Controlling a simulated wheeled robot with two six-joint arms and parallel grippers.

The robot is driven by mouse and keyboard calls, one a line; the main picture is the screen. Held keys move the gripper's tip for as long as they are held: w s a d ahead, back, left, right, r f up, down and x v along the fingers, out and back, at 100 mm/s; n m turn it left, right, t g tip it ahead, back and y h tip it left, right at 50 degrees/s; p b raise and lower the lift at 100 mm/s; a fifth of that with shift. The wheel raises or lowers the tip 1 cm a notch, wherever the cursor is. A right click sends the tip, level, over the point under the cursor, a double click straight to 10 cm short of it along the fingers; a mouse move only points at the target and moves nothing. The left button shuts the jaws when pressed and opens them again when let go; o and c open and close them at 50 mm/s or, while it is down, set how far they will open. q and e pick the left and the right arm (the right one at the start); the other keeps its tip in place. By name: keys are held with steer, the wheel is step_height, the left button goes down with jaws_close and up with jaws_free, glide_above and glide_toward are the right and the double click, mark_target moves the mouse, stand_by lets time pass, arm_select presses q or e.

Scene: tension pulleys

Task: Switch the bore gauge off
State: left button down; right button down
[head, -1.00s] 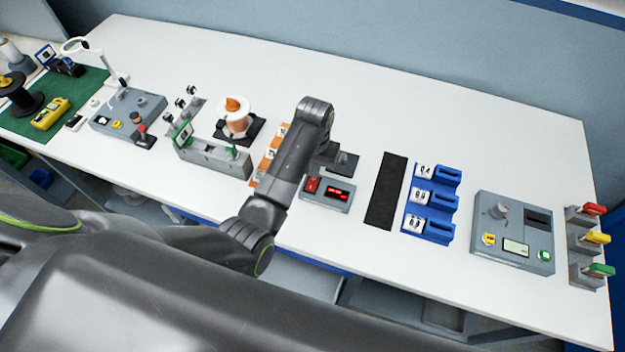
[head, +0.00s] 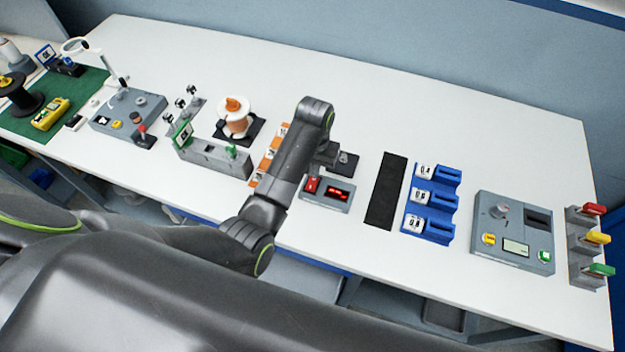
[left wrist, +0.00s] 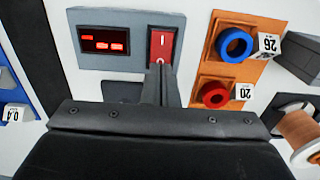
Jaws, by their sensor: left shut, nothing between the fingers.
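The bore gauge (head: 327,195) is a small grey box near the front middle of the table in the head view. It also shows at the top of the left wrist view (left wrist: 92,62). Its display (left wrist: 104,40) is lit with red digits. Its red rocker switch (left wrist: 162,45) carries I and O marks, with the O end nearer my fingers. My left gripper (left wrist: 160,72) is shut and empty, its fingertips right at the O end of the switch. I cannot tell whether they touch it. In the head view my left arm partly hides the gripper. My right gripper is not in view.
An orange plate (left wrist: 241,62) with a blue ring and a red ring lies beside the gauge. A black strip (head: 386,190), blue numbered blocks (head: 432,200) and a grey console (head: 513,232) stand to the right. A copper spool (head: 236,118) stands to the left. The back of the table is clear.

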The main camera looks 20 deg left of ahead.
arm_select(q)
steer(key=shift+f+b, duration=0.35)
steer(key=shift+f, duration=0.65)
stand_by(0.7)
steer(key=shift+r+p, duration=1)
steer(key=shift+r, duration=2.6)
